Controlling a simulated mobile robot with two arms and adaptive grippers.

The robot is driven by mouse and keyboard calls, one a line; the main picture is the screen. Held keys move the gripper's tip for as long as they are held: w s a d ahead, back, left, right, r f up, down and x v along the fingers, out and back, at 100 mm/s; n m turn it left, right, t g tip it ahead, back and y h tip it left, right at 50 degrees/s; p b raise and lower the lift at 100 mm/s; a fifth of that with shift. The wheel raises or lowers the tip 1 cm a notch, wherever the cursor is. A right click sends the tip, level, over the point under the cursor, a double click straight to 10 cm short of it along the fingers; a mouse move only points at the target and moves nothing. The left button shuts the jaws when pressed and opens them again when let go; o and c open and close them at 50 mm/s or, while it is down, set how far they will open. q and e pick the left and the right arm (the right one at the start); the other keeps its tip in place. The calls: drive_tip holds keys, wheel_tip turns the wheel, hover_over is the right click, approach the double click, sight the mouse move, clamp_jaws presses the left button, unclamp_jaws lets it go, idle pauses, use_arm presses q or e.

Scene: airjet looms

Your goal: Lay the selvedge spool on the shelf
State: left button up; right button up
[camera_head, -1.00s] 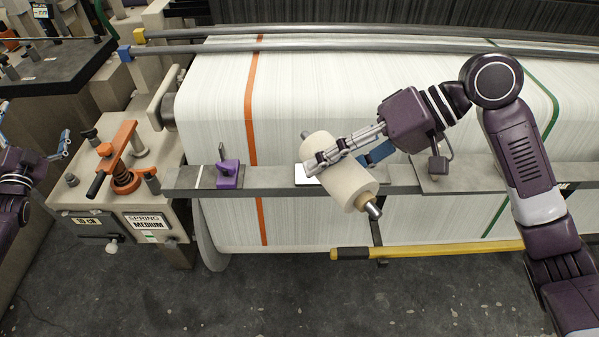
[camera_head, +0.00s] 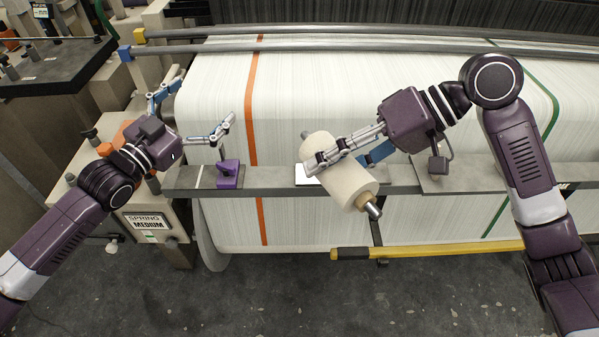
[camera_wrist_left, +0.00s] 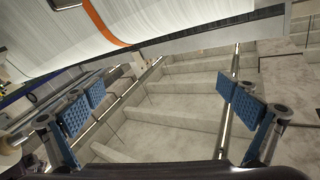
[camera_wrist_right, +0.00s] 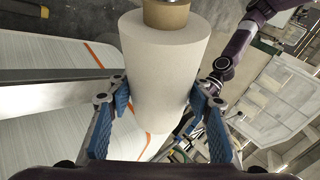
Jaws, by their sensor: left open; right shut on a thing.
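The selvedge spool (camera_head: 342,175), a cream roll on a metal spindle, is held tilted in front of the loom. My right gripper (camera_head: 334,162) is shut around its middle. The right wrist view shows the spool (camera_wrist_right: 163,65) between the blue pads of my right gripper (camera_wrist_right: 160,112). The grey shelf (camera_head: 285,181) runs along the loom front, behind or under the spool; I cannot tell if they touch. My left gripper (camera_head: 193,112) is open and empty above the shelf's left end. In the left wrist view my left gripper (camera_wrist_left: 158,97) has its pads wide apart.
A purple tool (camera_head: 229,175) stands on the shelf left of the orange stripe. A white plate (camera_head: 307,175) lies on the shelf by the spool. An orange-handled part (camera_head: 126,132) sits behind my left arm.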

use_arm(q)
drive_tip(key=s+d+f+g+h, duration=0.3)
drive_tip(key=s+d, duration=0.7)
drive_tip(key=d, duration=0.3)
drive_tip(key=s+d+r+m+g+h, duration=0.35)
drive_tip(key=s+d+r, duration=0.25)
drive_tip(key=s+d, duration=0.5)
drive_tip(key=s+x, duration=0.1)
drive_tip(key=x, duration=0.8)
drive_tip(key=shift+d+r+n, duration=0.2)
drive_tip(key=shift+d+n, duration=0.2)
drive_tip(key=shift+n, duration=0.05)
drive_tip(key=shift+g, duration=0.25)
use_arm(e)
drive_tip(key=shift+s, duration=0.1)
